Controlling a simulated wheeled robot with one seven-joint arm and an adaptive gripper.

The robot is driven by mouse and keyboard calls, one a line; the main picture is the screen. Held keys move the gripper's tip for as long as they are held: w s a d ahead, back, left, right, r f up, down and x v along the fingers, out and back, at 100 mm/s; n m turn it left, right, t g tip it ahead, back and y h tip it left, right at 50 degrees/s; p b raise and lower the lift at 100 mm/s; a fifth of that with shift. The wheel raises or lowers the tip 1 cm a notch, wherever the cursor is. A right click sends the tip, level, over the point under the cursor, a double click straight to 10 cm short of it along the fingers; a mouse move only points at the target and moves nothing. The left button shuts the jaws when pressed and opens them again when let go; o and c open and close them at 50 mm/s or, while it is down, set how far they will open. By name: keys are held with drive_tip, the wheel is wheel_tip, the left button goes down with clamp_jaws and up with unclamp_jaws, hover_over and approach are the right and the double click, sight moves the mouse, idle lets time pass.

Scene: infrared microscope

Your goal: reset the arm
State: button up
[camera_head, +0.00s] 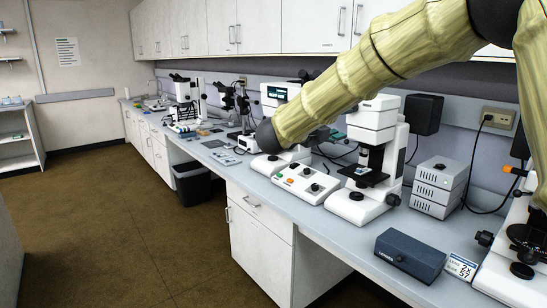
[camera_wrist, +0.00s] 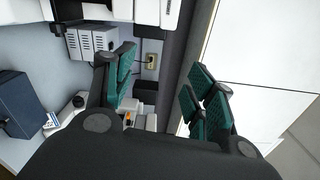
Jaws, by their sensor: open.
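My arm crosses the upper right of the head view in yellowish-green segments, over the bench and in front of the upper cabinets. My gripper's fingers are not clearly visible in the head view. In the wrist view, my gripper (camera_wrist: 160,97) has two green-padded fingers spread apart with nothing between them. A white microscope (camera_head: 372,150) with a black stage stands on the bench below my arm. A white control box (camera_head: 304,184) with buttons and knobs sits to its left.
The bench top (camera_head: 345,237) runs along the wall under white cabinets (camera_head: 235,28). A dark blue box (camera_head: 410,255) and a sign (camera_head: 461,267) sit near the front right. Grey stacked units (camera_head: 438,188) stand behind them. A black bin (camera_head: 192,184) is under the bench. Brown floor is clear at left.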

wheel_tip(320, 180, down, 24)
drive_tip(key=w+n+t+y+p, duration=0.1)
drive_tip(key=n+t+y+p, duration=0.3)
drive_tip(key=n, duration=0.7)
drive_tip(key=s+d+f+n+g+y+p, duration=0.1)
drive_tip(key=s+f+n+g+y, duration=0.25)
drive_tip(key=f, duration=0.65)
drive_tip(key=s+f+n+y+p, duration=0.1)
drive_tip(key=s+f+n+y, duration=0.25)
drive_tip(key=s+f, duration=0.55)
drive_tip(key=s+d+f+n+g+y, duration=0.1)
drive_tip(key=s+f+n+g, duration=0.3)
drive_tip(key=s+f, duration=0.6)
drive_tip(key=s+d+f+n+g+p, duration=0.1)
drive_tip(key=s+f+n+g, duration=0.1)
drive_tip(key=s, duration=0.9)
drive_tip(key=s+d+f+n+g+y+p, duration=0.1)
drive_tip(key=s+f+n+g, duration=0.2)
drive_tip(key=s, duration=0.8)
drive_tip(key=s+d+f+n+g+y+p, duration=0.1)
drive_tip(key=s+f, duration=0.3)
drive_tip(key=s, duration=0.8)
drive_tip(key=shift+f+n+g+p, duration=0.35)
drive_tip(key=shift+n+g+p, duration=0.2)
drive_tip(key=shift+n+g, duration=0.3)
drive_tip(key=shift+w, duration=0.1)
drive_tip(key=shift+c, duration=0.3)
